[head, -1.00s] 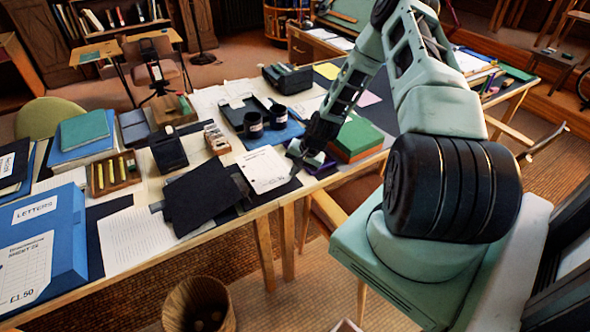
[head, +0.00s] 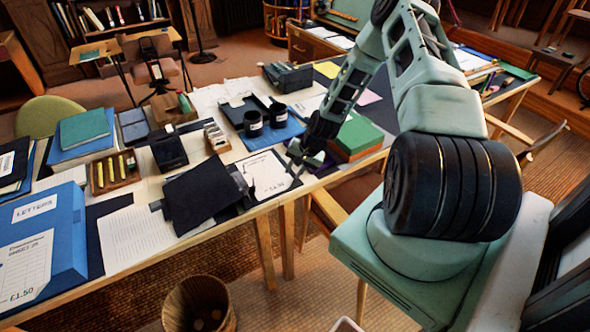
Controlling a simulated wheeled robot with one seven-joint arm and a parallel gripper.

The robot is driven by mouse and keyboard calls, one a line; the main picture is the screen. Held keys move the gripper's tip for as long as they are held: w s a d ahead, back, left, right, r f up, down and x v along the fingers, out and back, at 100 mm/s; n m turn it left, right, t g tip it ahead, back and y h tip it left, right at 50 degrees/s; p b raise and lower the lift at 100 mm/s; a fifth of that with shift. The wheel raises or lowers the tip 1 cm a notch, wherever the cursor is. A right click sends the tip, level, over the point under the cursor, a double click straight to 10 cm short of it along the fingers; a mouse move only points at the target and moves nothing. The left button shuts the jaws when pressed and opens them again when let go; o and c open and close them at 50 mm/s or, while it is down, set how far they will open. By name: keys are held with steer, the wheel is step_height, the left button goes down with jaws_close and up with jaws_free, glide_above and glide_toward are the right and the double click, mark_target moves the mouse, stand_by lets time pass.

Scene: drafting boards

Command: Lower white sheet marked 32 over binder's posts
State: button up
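A white sheet (head: 267,172) with dark print lies or hangs near the front edge of the long table; its number is too small to read for certain. A black binder (head: 203,192) is just left of the sheet. Dark parts show at the sheet's left edge, but I cannot make out the posts. My gripper (head: 295,163) is at the sheet's right edge, low over the table. It is small and dark here, so I cannot tell whether its fingers are open or shut on the sheet.
A green-topped stack (head: 358,136) is right of my gripper. A small compartment box (head: 216,137) is behind the binder. A lined white pad (head: 128,238) lies left. A wastebasket (head: 199,304) stands on the floor.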

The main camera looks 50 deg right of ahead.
steer(key=shift+r, duration=0.15)
steer(key=b+v, duration=0.2)
steer(key=v, duration=1.5)
steer(key=shift+b, duration=0.3)
